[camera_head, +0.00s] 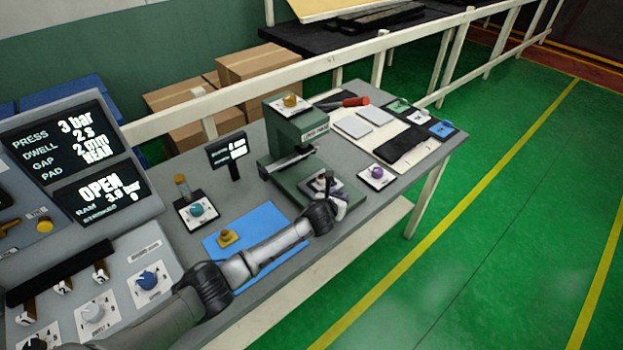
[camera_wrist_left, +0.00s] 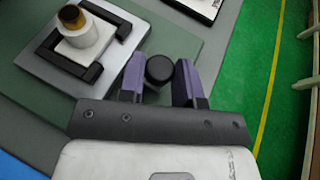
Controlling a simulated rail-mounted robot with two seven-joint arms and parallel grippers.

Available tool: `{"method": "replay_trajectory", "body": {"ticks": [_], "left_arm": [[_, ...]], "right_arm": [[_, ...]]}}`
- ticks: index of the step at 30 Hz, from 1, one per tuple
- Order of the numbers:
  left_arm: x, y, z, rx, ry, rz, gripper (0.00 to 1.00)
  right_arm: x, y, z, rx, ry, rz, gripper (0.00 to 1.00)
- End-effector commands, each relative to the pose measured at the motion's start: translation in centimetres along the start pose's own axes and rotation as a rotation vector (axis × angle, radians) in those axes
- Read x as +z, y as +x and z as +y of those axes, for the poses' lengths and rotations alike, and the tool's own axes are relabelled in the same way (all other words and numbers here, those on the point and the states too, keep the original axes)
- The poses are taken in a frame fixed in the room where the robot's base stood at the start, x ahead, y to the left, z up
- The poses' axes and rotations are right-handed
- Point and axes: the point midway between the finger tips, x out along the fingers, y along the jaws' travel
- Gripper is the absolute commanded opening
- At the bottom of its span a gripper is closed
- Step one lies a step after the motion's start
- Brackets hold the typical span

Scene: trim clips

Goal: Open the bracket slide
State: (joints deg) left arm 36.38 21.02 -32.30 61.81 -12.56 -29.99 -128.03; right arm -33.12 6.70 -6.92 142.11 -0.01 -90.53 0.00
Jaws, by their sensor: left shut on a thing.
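The green press (camera_head: 297,133) stands on the grey bench, its base plate (camera_head: 340,186) below the head. In the left wrist view, a black two-part bracket (camera_wrist_left: 76,69) lies around a white cylinder with an amber top (camera_wrist_left: 78,30) on a grey plate (camera_wrist_left: 35,62). A round black knob (camera_wrist_left: 160,69) sits beside that plate, between the purple fingers of my left gripper (camera_wrist_left: 160,78), which is shut on it. In the head view, my left gripper (camera_head: 338,203) is at the front edge of the press base, partly hiding it. My right gripper is not in view.
A box with a purple knob (camera_head: 377,174) stands right of the press. A blue mat (camera_head: 268,221) with a yellow part (camera_head: 227,237) lies under my left arm. A small display (camera_head: 227,149) stands left of the press. The panel screen (camera_head: 98,190) reads OPEN.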

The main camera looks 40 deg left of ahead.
Motion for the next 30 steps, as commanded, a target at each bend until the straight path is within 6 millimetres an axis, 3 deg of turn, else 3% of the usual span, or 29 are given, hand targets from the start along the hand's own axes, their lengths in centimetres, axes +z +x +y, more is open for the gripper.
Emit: {"method": "replay_trajectory", "body": {"ticks": [5, 14, 15, 22, 30], "left_arm": [[-0.2, -0.8, -1.8, 0.001, 0.000, -0.001, 0.00], [-0.3, -0.8, -1.8, 0.003, -0.001, -0.002, 0.00], [-0.3, -0.8, -1.8, 0.003, -0.001, -0.002, 0.32], [-0.3, -0.8, -1.7, 0.004, -0.001, -0.002, 0.54], [-0.2, -0.9, -1.7, 0.003, -0.001, -0.002, 0.55]], "right_arm": [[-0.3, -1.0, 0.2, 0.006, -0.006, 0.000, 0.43], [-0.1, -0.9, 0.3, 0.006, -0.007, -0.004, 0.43], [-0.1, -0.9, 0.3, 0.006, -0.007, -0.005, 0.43], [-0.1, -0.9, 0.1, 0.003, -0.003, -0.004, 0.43], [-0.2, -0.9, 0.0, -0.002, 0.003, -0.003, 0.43]]}}
